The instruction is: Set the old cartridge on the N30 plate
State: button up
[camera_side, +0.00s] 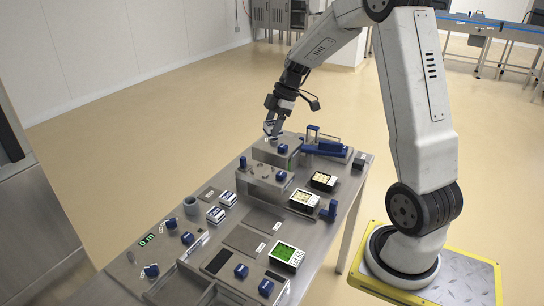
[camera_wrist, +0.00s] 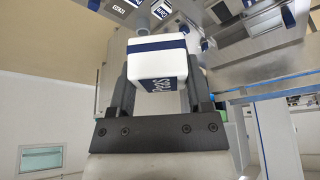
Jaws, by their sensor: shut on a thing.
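My gripper (camera_wrist: 158,85) is shut on a white cartridge with a blue band (camera_wrist: 158,62), which sits between its two dark fingers in the wrist view. Flat grey plates with white tags, one mid-bench (camera_side: 243,239) and a smaller one (camera_side: 207,194), lie on the bench. Their tags are too small to read, so I cannot tell which is N30.
Two white-and-blue cartridges (camera_side: 217,214) (camera_side: 228,198) stand mid-bench near a grey cup (camera_side: 191,205). Packed trays (camera_side: 304,200) and a green-filled tray (camera_side: 287,255) lie along the right side. Blue knobs (camera_side: 241,271) and a blue clamp (camera_side: 325,147) stick up from the bench.

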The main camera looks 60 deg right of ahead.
jog(key=w+m+t+h, duration=0.2)
jog(key=w+m, duration=0.3)
jog(key=m, duration=0.1)
jog(key=m+g+h, duration=0.5)
jog(key=m+h, duration=0.1)
jog(key=m, duration=1.6)
send_over(212, 192)
jog(key=a, duration=0.1)
notch_tip(212, 192, down, 19)
jog(key=shift+r, duration=0.15)
jog(key=shift+a, duration=0.1)
jog(key=shift+f, duration=3.7)
jog(key=shift+f, duration=0.25)
